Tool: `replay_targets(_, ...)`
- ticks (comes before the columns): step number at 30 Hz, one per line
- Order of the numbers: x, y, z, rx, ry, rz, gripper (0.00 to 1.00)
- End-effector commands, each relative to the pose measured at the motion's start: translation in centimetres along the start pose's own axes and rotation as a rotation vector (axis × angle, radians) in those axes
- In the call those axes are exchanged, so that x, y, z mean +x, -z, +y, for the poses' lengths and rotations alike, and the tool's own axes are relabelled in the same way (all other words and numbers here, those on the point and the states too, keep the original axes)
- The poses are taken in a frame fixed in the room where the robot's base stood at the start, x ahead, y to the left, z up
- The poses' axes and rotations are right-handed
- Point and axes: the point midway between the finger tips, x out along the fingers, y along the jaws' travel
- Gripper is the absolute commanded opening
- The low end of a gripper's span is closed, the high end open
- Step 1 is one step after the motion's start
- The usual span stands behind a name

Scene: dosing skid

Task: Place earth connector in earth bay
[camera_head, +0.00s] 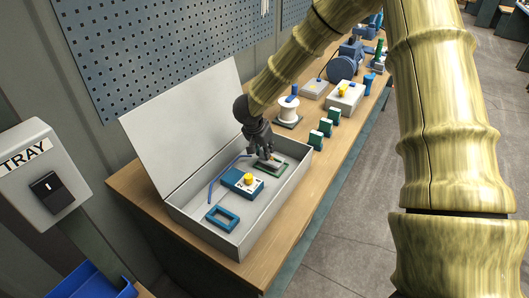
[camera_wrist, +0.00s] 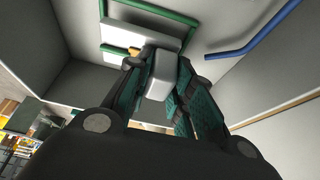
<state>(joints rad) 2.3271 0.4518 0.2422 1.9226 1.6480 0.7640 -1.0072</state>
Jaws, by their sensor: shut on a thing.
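My gripper (camera_head: 266,158) reaches down into an open grey box (camera_head: 222,238) on the workbench. It is shut on a pale grey block, which shows between the fingers in the wrist view (camera_wrist: 162,75); I take it to be the earth connector. A green frame (camera_wrist: 150,17), apparently the earth bay, lies on the box floor just beyond the fingers. A white slab and a small orange piece (camera_wrist: 135,50) show by this frame, partly hidden by the fingers. Whether the held block touches the frame or slab cannot be told. In the head view the gripper covers part of the frame.
A blue block with a yellow knob (camera_head: 248,179), an empty blue frame (camera_head: 222,218) and a bent blue strip (camera_head: 213,182) are also in the box. The raised lid (camera_head: 185,115) stands behind. Green blocks (camera_head: 325,127) and a white spool (camera_head: 288,110) stand on the bench outside.

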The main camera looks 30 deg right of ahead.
Motion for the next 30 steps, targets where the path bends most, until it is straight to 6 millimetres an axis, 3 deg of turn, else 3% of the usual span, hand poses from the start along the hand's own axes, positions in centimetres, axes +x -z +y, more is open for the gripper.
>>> replay_targets(4, 1.4, -0.6, 0.0, -0.001, -0.001, 0.000, 0.00)
replay_targets(16, 1.8, -0.8, 0.1, 0.000, -0.001, -0.001, 0.00)
replay_targets(17, 1.8, -0.8, 0.0, 0.001, -0.001, -0.001, 0.28)
replay_targets(20, 1.8, -0.8, 0.1, 0.000, -0.001, -0.001, 0.44)
replay_targets(30, 1.8, -0.7, 0.0, 0.000, 0.000, 0.000, 0.44)
